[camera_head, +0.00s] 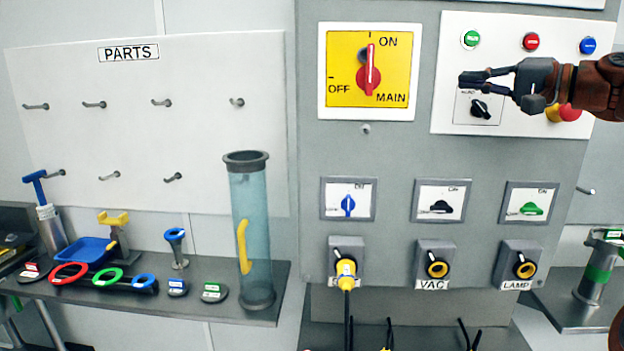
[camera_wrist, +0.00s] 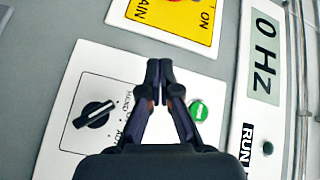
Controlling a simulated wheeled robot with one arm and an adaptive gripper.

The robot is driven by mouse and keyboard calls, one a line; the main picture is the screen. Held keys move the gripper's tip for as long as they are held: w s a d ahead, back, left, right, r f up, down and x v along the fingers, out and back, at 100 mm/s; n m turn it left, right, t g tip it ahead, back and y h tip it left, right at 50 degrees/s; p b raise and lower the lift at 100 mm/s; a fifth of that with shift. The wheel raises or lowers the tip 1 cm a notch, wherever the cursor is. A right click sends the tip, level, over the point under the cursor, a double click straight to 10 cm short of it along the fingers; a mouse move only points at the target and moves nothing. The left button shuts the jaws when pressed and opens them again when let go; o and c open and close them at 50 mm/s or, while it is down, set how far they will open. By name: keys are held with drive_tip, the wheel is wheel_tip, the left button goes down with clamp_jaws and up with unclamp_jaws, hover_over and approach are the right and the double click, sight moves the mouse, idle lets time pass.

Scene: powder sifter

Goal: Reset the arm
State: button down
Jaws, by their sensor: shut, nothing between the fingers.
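My gripper (camera_head: 464,78) is at the upper right in the head view, reaching in from the right in front of the white control plate (camera_head: 450,60). Its fingers are shut and empty; the closed fingertips show in the wrist view (camera_wrist: 159,68). Behind and just below the fingers is a black selector knob (camera_head: 480,108), which in the wrist view lies left of the fingers (camera_wrist: 94,114). I cannot tell exactly how far the fingertips are from the plate. My wrist partly covers a red push button with a yellow base (camera_head: 568,112).
The yellow main switch (camera_head: 368,75) has its red handle toward ON. Green (camera_head: 470,38), red (camera_head: 531,41) and blue (camera_head: 587,45) buttons sit above my gripper. A clear tube (camera_head: 250,230) stands on the parts shelf (camera_head: 215,305). Cables hang low on the panel.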

drive_tip(key=s+a+f+n+g+h, duration=0.1)
drive_tip(key=s+a+f+g, duration=0.15)
drive_tip(key=a+f, duration=0.45)
drive_tip(key=s+a+f+g+h, duration=0.1)
drive_tip(key=s+a+f+g, duration=0.15)
drive_tip(key=a+f, duration=0.45)
drive_tip(key=s+a+f+n+g+h, duration=0.1)
drive_tip(key=s+a+f+g, duration=0.1)
drive_tip(key=s+a+f, duration=0.3)
drive_tip(key=s+a+f+g+h, duration=0.2)
drive_tip(key=s+f, duration=0.2)
drive_tip(key=f, duration=0.3)
drive_tip(key=s+d+f+n+g+h, duration=0.1)
drive_tip(key=s+d+f+h, duration=0.3)
drive_tip(key=s+f, duration=0.7)
drive_tip(key=s+d+f+n+g+h, duration=0.1)
drive_tip(key=s+d+f+g+h, duration=0.2)
drive_tip(key=s+d+f, duration=0.3)
drive_tip(key=s+f+h, duration=0.1)
drive_tip(key=s+f, duration=0.4)
drive_tip(key=s, duration=0.4)
drive_tip(key=shift+s+g, duration=0.2)
drive_tip(key=shift+g, duration=0.1)
drive_tip(key=c, duration=1.9)
unclamp_jaws()
drive_tip(key=shift+a, duration=0.1)
